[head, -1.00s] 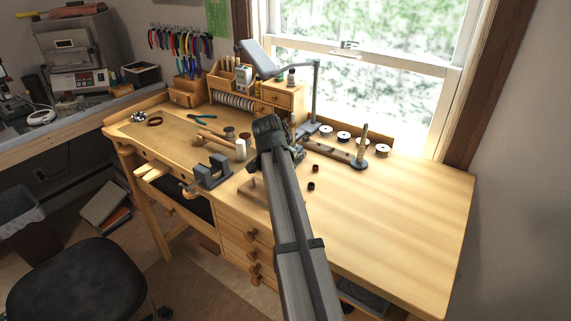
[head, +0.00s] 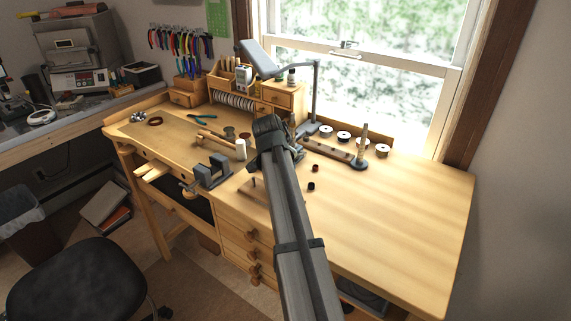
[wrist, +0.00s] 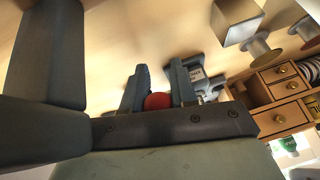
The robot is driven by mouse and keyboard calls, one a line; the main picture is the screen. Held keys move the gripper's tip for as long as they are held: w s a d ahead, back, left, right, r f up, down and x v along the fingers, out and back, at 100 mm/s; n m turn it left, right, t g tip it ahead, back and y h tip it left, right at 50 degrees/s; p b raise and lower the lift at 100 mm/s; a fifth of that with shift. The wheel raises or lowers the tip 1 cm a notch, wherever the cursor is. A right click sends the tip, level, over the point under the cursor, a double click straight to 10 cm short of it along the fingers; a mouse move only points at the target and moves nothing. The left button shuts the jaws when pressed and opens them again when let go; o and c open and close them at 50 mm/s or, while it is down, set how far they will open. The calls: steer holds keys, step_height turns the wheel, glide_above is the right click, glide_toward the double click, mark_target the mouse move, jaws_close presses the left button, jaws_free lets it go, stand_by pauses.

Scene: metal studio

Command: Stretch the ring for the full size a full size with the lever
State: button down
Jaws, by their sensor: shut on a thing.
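A red ball-shaped knob (wrist: 157,101) sits between the two grey fingers of my gripper (wrist: 158,92) in the wrist view. The gripper is shut on it. It looks like the end of the lever, but the lever's shaft is hidden. A grey metal tool (wrist: 194,72) with a lettered label stands just beyond the fingers; it appears to be the ring stretcher. In the head view my own arm hides the gripper, the knob and most of this tool. I cannot make out a ring on it.
A dark-based stand with an upright post (head: 363,140) is right of my arm. A lamp (head: 316,90) and wooden drawers (head: 283,94) stand behind. The bench's right side (head: 410,210) is clear.

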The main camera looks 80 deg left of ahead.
steer(key=shift+w+a, duration=0.2)
steer(key=shift+w, duration=0.2)
steer(key=c, duration=1.2)
jaws_free()
steer(key=shift+f, duration=0.1)
steer(key=shift+o, duration=1.2)
steer(key=shift+s, duration=0.15)
steer(key=shift+d, duration=0.1)
steer(key=shift+s+d+r, duration=0.1)
steer(key=shift+s+r, duration=0.05)
steer(key=shift+r, duration=0.15)
steer(key=v, duration=1.3)
steer(key=shift+r, duration=0.1)
steer(key=shift+c, duration=0.2)
